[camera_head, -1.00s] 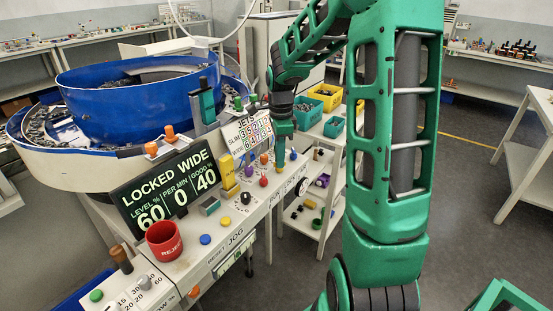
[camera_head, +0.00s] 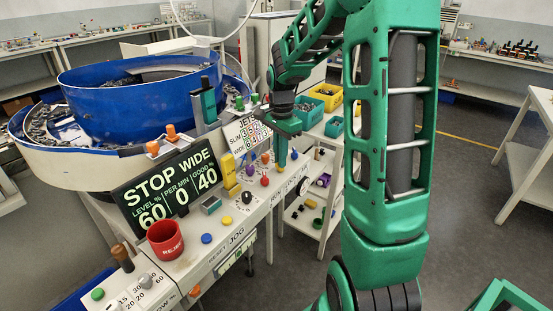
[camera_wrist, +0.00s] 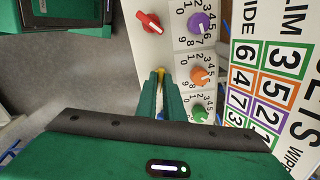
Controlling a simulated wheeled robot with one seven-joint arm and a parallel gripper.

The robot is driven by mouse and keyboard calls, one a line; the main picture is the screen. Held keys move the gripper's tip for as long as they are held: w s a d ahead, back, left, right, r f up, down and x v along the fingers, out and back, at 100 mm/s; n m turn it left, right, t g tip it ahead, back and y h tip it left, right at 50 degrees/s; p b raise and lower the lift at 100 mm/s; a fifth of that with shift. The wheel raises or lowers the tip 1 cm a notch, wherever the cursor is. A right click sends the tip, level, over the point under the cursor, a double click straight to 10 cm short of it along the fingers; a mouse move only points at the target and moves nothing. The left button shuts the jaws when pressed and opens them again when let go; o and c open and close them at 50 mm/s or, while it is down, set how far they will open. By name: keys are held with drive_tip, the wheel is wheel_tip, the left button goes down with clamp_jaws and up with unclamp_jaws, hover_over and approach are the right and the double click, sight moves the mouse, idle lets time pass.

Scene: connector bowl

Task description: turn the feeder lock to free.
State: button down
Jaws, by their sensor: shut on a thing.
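My gripper (camera_head: 282,163) points down at the far right end of the feeder's white control panel (camera_head: 222,222). In the wrist view its fingertips (camera_wrist: 160,72) are closed together on a small yellow knob (camera_wrist: 160,69), mostly hidden between them. I take this knob for the feeder lock; its markings are covered. The display board (camera_head: 160,185) reads STOP WIDE, with 60, 0 and 40 below.
Beside the fingers in the wrist view are a red knob (camera_wrist: 149,23) and purple (camera_wrist: 198,24), orange (camera_wrist: 200,76) and green (camera_wrist: 198,112) numbered dials. A red REJECT cup (camera_head: 165,240) and the blue feeder bowl (camera_head: 135,100) stand left.

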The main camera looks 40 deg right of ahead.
drive_tip(key=n, duration=0.6)
drive_tip(key=shift+s+d, duration=0.15)
drive_tip(key=shift+d, duration=0.1)
drive_tip(key=n, duration=0.6)
idle(0.4)
drive_tip(key=c, duration=2)
unclamp_jaws()
drive_tip(key=shift+o, duration=0.7)
drive_tip(key=shift+n, duration=0.3)
drive_tip(key=shift+a, duration=0.1)
wheel_tip(320, 180, up, 11)
drive_tip(key=shift+w+f, duration=0.15)
drive_tip(key=shift+w, duration=0.05)
